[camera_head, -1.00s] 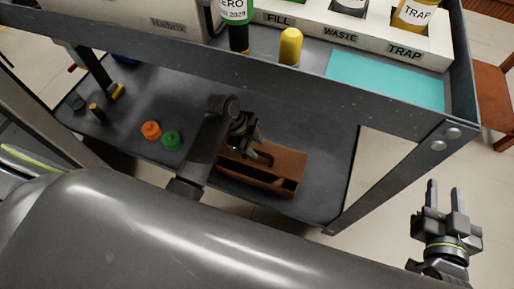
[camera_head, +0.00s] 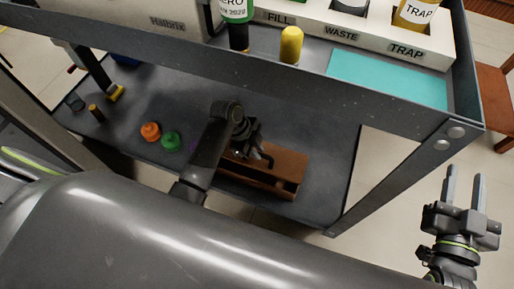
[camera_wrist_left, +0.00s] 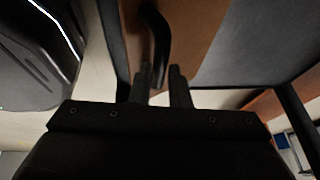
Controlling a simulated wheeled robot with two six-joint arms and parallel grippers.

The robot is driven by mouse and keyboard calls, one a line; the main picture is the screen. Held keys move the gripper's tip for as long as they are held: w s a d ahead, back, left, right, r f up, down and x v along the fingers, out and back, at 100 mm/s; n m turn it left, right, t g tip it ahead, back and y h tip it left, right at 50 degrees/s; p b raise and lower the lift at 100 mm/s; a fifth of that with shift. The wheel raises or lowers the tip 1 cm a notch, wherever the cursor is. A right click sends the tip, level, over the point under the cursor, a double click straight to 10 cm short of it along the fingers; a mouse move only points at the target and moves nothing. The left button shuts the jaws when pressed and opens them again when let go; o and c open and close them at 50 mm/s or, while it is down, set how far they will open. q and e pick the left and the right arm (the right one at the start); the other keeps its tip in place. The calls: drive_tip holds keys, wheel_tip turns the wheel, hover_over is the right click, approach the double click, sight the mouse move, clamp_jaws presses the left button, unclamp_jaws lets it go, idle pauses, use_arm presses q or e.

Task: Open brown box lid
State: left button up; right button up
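The brown box (camera_head: 289,165) sits on the lower grey shelf, partly hidden by my left arm. A dark gap runs along its near side. My left gripper (camera_head: 262,156) is over the box, pointing down at it. In the left wrist view, my left gripper (camera_wrist_left: 162,82) has its two fingers apart with a narrow gap. A dark curved handle (camera_wrist_left: 160,30) stands against the brown surface (camera_wrist_left: 195,30) just beyond the fingertips. My right gripper (camera_head: 465,188) is open and empty, off to the right outside the cart.
The upper shelf (camera_head: 330,95) with its rim overhangs the lower shelf (camera_head: 325,200). An orange piece (camera_head: 150,131) and a green piece (camera_head: 170,141) lie left of my left arm. The cart's leg (camera_head: 385,185) stands right of the box.

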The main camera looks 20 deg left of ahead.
use_arm(q)
drive_tip(key=shift+w+r, duration=0.1)
drive_tip(key=shift+w, duration=0.05)
clamp_jaws()
drive_tip(key=shift+w, duration=0.1)
